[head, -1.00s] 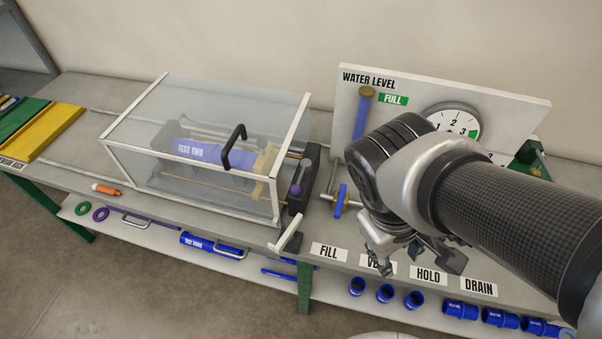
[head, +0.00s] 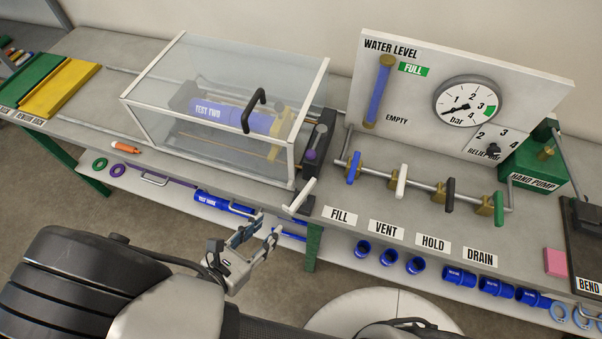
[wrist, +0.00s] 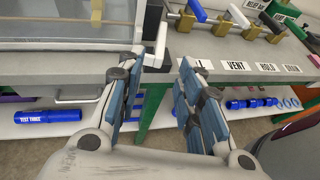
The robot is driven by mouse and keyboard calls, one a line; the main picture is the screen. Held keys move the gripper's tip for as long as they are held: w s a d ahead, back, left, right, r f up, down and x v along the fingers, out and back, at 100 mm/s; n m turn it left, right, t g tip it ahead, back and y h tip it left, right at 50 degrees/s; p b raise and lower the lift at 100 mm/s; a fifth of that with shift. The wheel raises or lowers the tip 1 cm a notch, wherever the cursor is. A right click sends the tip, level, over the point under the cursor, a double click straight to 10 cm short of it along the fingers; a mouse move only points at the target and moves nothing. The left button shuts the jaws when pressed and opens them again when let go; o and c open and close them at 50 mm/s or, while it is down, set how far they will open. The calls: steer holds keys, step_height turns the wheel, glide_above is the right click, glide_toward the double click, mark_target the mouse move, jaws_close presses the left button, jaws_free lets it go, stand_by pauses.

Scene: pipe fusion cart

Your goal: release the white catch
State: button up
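The white catch (head: 299,196) is a short white lever at the front right lower corner of the clear test box (head: 150,110). It stands out at a slant over the bench edge. It also shows in the wrist view (wrist: 160,42), just beyond the fingertips. The box lid looks closed, with a black handle (head: 256,108) on it. My gripper (head: 258,240) is in front of the bench, below and left of the catch in the head view. In the wrist view my gripper (wrist: 161,64) has its fingers apart with nothing between them. It appears not to touch the catch.
Valves with blue (head: 354,167), white (head: 400,180), black (head: 450,193) and green (head: 499,208) handles stand right of the box. The lower shelf (head: 340,246) holds blue fittings. A green bench leg (head: 313,247) is near my gripper. The floor in front is open.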

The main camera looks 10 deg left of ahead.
mark_target(301, 195)
steer(key=b+x, duration=0.2)
steer(key=x, duration=1.5)
steer(key=shift+w+d, duration=0.1)
steer(key=shift+d, duration=0.15)
jaws_close()
